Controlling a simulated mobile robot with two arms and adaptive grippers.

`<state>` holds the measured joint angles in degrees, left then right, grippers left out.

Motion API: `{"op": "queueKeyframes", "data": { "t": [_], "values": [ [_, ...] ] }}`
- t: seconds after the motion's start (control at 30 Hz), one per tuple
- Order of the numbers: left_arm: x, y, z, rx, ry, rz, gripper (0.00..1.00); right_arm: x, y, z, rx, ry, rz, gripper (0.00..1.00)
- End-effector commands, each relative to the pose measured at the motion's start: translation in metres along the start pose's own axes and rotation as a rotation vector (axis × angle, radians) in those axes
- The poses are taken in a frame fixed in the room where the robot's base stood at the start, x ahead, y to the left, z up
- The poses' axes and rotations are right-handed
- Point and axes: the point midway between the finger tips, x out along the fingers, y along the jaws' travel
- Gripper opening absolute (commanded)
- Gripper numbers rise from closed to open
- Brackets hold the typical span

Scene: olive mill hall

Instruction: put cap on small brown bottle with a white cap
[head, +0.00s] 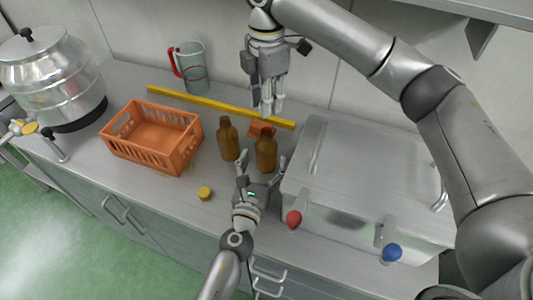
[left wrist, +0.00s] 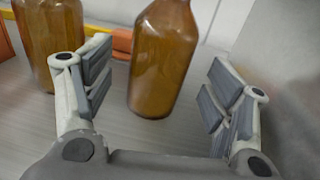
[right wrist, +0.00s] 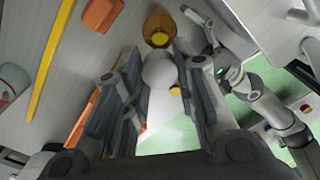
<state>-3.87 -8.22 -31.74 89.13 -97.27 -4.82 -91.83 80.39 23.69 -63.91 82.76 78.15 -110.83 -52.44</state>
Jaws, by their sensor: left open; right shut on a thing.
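Two brown glass bottles stand upright on the steel counter: one on the left (head: 228,142) and one on the right (head: 266,153). The right one is also between the fingers in the left wrist view (left wrist: 163,62), apart from both. My left gripper (head: 262,166) is open, its fingers spread toward the right bottle from the front. My right gripper (head: 267,107) points down above and behind the right bottle. It is shut on a round white cap (right wrist: 158,72). A brown bottle (right wrist: 160,28) lies beyond the cap in the right wrist view.
A yellow cap (head: 205,193) lies near the front edge. An orange crate (head: 150,158) stands left. A small orange object (head: 259,129) and a yellow bar (head: 205,104) lie behind the bottles. A lidded steel box (head: 365,175) stands close on the right.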

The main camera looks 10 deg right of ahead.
Motion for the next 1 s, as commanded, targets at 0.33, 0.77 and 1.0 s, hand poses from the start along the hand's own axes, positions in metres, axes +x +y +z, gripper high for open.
{"op": "queueKeyframes", "data": {
  "t": [0.33, 0.77, 1.0],
  "values": [
    [0.036, 0.000, 0.001, 0.000, -0.001, 0.000, 0.78, 0.000, 0.000, 0.000, 0.000, 0.000, 0.000, 0.18],
    [0.039, 0.000, 0.000, -0.001, 0.000, 0.001, 0.71, 0.000, 0.000, 0.000, 0.000, 0.000, 0.000, 0.18],
    [0.039, 0.000, 0.000, -0.001, 0.000, 0.001, 0.40, 0.000, 0.000, 0.000, 0.000, 0.000, 0.000, 0.18]
  ]
}}
